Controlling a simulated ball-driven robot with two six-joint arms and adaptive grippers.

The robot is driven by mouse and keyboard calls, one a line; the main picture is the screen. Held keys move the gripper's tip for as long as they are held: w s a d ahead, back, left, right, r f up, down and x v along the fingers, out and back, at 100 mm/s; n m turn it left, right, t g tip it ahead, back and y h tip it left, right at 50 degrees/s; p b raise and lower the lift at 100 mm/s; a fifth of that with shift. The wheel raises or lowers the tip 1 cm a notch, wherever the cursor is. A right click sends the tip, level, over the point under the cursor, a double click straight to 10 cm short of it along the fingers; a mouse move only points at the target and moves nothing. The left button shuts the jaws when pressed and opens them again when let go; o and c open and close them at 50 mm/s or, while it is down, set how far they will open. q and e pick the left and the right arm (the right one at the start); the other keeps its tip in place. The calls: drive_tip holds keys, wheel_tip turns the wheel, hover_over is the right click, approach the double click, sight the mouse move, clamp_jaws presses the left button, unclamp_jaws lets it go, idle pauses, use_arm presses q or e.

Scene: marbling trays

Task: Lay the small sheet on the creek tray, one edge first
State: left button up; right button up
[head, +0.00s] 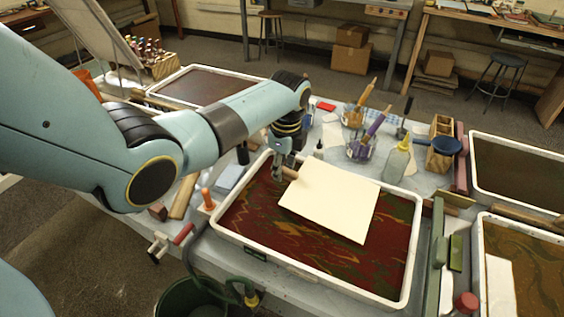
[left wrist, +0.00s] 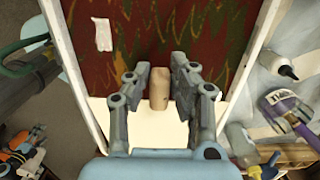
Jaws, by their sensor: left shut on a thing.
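A cream sheet (head: 331,202) is over a white-rimmed tray (head: 321,270) with dark red, green and gold marbling. I cannot tell whether its far edge touches the liquid. My left gripper (head: 278,168) is at the sheet's upper left corner, near the tray's back left rim. In the left wrist view, its fingers (left wrist: 160,76) are closed around a short wooden piece (left wrist: 159,90) at the sheet's edge. The sheet (left wrist: 145,125) shows pale behind the fingers there, partly hidden by them. No label shows that names the tray. My right gripper is not in view.
Jars with brushes (head: 360,147) and a squeeze bottle (head: 396,163) stand behind the tray. A dark-filled tray (head: 520,204) is at the right.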

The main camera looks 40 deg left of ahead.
use_arm(q)
drive_tip(key=b, duration=0.4)
hover_over(280, 196)
drive_tip(key=d, duration=0.1)
drive_tip(key=shift+s+d+f, duration=0.1)
drive_tip(key=shift+s+f, duration=0.1)
drive_tip(key=shift+f, duration=1.35)
drive_tip(key=shift+s+f, duration=0.15)
drive_tip(key=shift+f, duration=1.4)
drive_tip(key=shift+f+b, duration=0.3)
drive_tip(key=shift+f, duration=0.4)
drive_tip(key=shift+a+f+h+b, duration=0.2)
drive_tip(key=shift+f+h+b, duration=0.55)
drive_tip(key=shift+f, duration=0.9)
drive_tip(key=o, duration=1.2)
wheel_tip(280, 196, up, 8)
drive_tip(key=p, duration=0.8)
